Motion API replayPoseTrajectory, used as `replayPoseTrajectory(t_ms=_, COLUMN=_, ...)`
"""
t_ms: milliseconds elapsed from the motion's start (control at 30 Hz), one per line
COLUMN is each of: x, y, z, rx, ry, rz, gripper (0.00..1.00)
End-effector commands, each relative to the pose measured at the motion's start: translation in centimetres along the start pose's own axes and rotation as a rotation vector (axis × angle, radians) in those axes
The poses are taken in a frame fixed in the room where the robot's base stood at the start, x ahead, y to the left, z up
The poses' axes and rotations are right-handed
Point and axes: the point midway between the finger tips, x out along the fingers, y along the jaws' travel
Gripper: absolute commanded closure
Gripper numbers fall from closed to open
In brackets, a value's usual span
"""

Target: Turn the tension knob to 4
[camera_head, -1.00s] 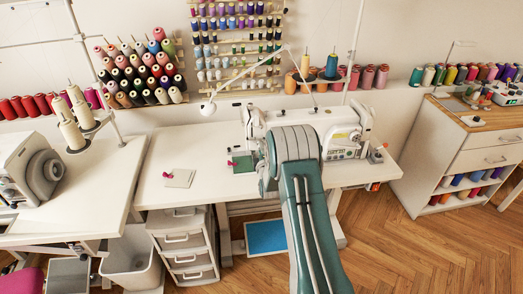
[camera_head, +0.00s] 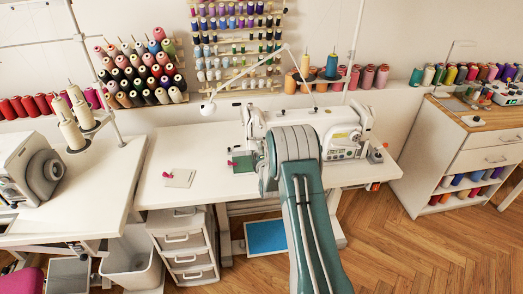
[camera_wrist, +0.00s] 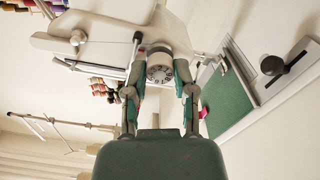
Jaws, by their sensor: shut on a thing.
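The tension knob (camera_wrist: 159,73) is a pale round dial with dark marks around its face, on the head of the white sewing machine (camera_head: 341,122). In the wrist view my gripper (camera_wrist: 160,75) is shut on the knob, with one finger on each side of it. The marks are too small to read, so I cannot tell which number is set. In the head view my arm hides the knob and the fingers. The machine's white body also shows in the wrist view (camera_wrist: 110,30).
The white table (camera_head: 215,145) carries the machine and a small pad with a pink item (camera_head: 180,177). A green plate (camera_wrist: 228,102) lies beside the knob in the wrist view. A white lamp (camera_head: 208,108) and thread racks (camera_head: 140,75) stand behind.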

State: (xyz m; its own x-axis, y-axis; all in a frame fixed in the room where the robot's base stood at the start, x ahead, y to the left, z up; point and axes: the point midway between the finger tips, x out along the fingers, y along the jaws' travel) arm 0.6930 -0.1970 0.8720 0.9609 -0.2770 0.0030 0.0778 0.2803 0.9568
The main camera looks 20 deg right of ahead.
Motion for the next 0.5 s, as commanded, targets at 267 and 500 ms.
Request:
replayPoseTrajectory(t_ms=267, x=-0.20, y=-0.52, z=-0.41, rx=0.000, ry=0.009, rz=-0.013, gripper=0.31)
replayPoseTrajectory(t_ms=500, x=-0.15, y=-0.23, z=-0.17, rx=0.001, ry=0.004, rz=-0.006, gripper=0.31)
